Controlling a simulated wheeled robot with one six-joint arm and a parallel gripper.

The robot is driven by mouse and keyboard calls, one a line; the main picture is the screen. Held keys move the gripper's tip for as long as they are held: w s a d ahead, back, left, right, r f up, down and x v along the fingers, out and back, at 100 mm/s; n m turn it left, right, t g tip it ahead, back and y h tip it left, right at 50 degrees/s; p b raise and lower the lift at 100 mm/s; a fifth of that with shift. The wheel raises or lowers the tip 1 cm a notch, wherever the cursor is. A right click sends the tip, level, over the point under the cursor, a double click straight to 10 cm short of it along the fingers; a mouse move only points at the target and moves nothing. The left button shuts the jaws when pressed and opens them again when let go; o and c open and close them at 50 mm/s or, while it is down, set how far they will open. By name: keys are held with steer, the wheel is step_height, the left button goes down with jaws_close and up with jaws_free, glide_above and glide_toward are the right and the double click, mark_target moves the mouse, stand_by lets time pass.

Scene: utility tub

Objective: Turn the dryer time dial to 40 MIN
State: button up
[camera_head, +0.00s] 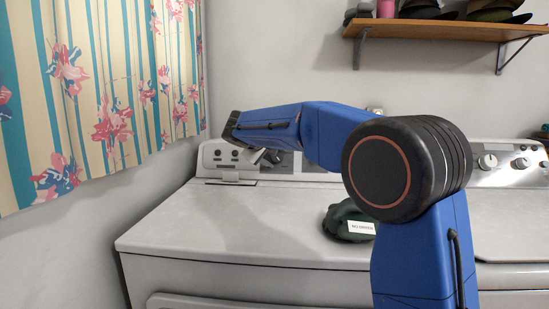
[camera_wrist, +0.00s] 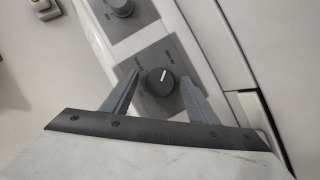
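The dial (camera_wrist: 160,81) is a round dark knob with a white pointer line on a grey panel plate. The line points up and slightly right in the wrist view; the small print around it is too blurred to read. My gripper (camera_wrist: 159,78) is open, one finger on each side of the knob, with gaps visible between fingers and knob. In the head view, my gripper (camera_head: 268,156) is at the control panel (camera_head: 222,155) of the left white machine (camera_head: 235,225), and my arm hides much of that panel. The knob cannot be made out there.
A second dark knob (camera_wrist: 120,7) sits at the top of the wrist view. A dark green cloth (camera_head: 346,221) with a white label lies on the machine top. A right-hand panel (camera_head: 505,162) has several knobs. A wooden shelf (camera_head: 440,31) hangs above; a flowered curtain (camera_head: 100,90) is left.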

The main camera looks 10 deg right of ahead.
steer(key=shift+a, duration=0.1)
steer(key=v, duration=1.7)
steer(key=shift+s, duration=0.2)
